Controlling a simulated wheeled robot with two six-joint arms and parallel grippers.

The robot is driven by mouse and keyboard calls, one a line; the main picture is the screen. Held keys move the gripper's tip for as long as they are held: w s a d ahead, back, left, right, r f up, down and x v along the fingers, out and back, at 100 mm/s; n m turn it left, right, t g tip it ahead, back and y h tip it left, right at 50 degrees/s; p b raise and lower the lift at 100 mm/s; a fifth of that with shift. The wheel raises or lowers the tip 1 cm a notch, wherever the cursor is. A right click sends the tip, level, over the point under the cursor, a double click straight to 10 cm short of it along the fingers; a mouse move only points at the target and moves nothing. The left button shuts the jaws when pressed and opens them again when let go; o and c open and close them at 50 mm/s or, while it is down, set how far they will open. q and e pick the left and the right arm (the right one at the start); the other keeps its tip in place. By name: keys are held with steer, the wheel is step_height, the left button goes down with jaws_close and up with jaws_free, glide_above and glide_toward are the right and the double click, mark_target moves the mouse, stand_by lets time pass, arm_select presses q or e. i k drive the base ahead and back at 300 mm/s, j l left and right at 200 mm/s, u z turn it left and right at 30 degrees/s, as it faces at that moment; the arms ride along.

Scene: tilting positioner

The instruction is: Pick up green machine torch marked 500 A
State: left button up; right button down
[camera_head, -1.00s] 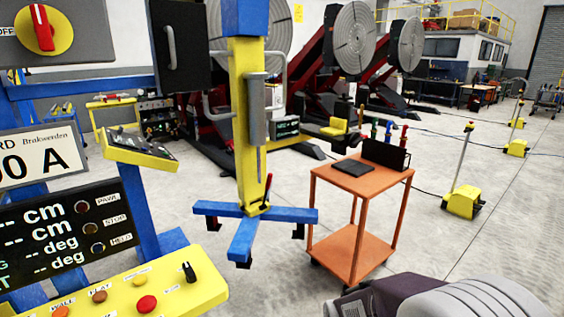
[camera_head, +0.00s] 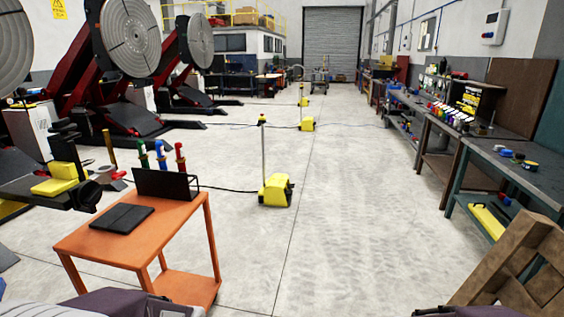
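An orange cart (camera_head: 75,243) stands at the front left. A black holder (camera_head: 165,184) on its top has a green-topped torch-like piece (camera_head: 142,153), a blue one (camera_head: 160,153) and a red one (camera_head: 180,154) rising behind it. Their lower parts are hidden by the holder. No 500 A marking is readable on the green one. Several small coloured items (camera_head: 437,107), too small to make out, stand on the right-hand workbench. Parts of my arms show at the bottom edge, but neither gripper is in view.
A flat black pad (camera_head: 122,217) lies on the cart. A yellow floor unit with a post (camera_head: 275,190) stands beyond it, with a cable. Workbenches (camera_head: 520,172) line the right wall. A wooden frame (camera_head: 515,265) stands at the front right. The middle aisle is mostly clear.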

mark_target(143, 157)
steer(key=i+l, duration=0.1)
steer(key=i, duration=1.9)
steer(key=i+u, duration=0.75)
steer(key=i+l+u, duration=0.25)
steer(key=u, duration=0.15)
steer(key=i+u, duration=0.2)
steer(key=u, duration=0.2)
steer(key=i+u, duration=0.25)
steer(key=u, duration=0.15)
steer(key=i+l+u, duration=0.1)
steer(key=u, duration=0.3)
steer(key=i+l+u, duration=0.25)
steer(key=u, duration=0.15)
steer(key=i, duration=0.05)
